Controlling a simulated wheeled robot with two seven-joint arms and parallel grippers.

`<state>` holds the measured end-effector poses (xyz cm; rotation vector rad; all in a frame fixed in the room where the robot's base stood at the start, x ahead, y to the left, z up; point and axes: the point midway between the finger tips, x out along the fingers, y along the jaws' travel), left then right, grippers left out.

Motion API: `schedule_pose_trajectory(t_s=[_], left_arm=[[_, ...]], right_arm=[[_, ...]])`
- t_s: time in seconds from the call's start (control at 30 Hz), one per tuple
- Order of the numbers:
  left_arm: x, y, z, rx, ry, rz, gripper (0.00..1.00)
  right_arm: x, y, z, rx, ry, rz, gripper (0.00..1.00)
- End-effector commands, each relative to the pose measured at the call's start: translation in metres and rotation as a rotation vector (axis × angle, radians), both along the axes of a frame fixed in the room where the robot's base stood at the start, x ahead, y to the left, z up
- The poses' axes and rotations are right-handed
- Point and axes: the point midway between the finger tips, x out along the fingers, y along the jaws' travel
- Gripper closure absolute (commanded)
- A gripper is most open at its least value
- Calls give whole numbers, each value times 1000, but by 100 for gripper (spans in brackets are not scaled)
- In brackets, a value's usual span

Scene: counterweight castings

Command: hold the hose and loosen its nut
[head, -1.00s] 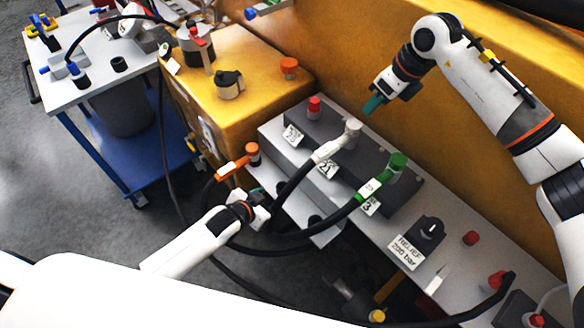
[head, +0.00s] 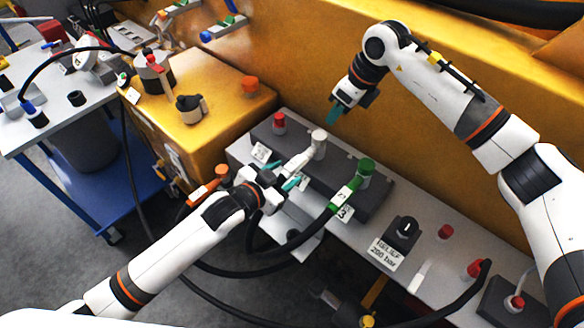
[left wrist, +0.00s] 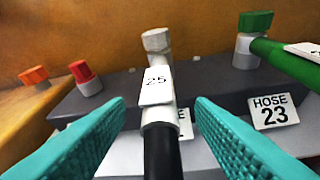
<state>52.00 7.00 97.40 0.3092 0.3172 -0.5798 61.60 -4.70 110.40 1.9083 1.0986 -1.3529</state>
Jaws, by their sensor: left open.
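The hose with the white end fitting (head: 300,161) runs up to a white nut (head: 319,141) on the grey manifold block. In the left wrist view its tag (left wrist: 157,85) reads 25, with the black hose (left wrist: 162,155) below it and the nut (left wrist: 156,42) above. My left gripper (head: 280,179) is open at this hose; in the left wrist view its teal fingers (left wrist: 160,103) stand on either side, with gaps visible. My right gripper (head: 335,115) hangs above and behind the block, away from the nuts; its finger gap is unclear.
A green hose end (head: 347,192) is to the right, by a plate reading HOSE 23 (left wrist: 273,112). A red cap (head: 279,123) and an orange hose end (head: 205,191) are to the left. A relief knob (head: 403,229) stands further right.

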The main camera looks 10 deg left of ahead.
Motion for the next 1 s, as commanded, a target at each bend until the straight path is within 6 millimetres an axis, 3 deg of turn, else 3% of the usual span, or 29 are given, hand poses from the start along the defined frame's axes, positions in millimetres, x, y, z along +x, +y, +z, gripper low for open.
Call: schedule_pose_trajectory(t_s=[0.3,0.7,1.0], left_arm=[[35,-21,-16,0,0,0,51],[40,-24,-19,1,0,0,51],[40,-24,-19,1,0,0,100]], right_arm=[[0,0,0,0,0,0,64],[0,0,0,0,0,0,64],[0,0,0,0,0,0,64]])
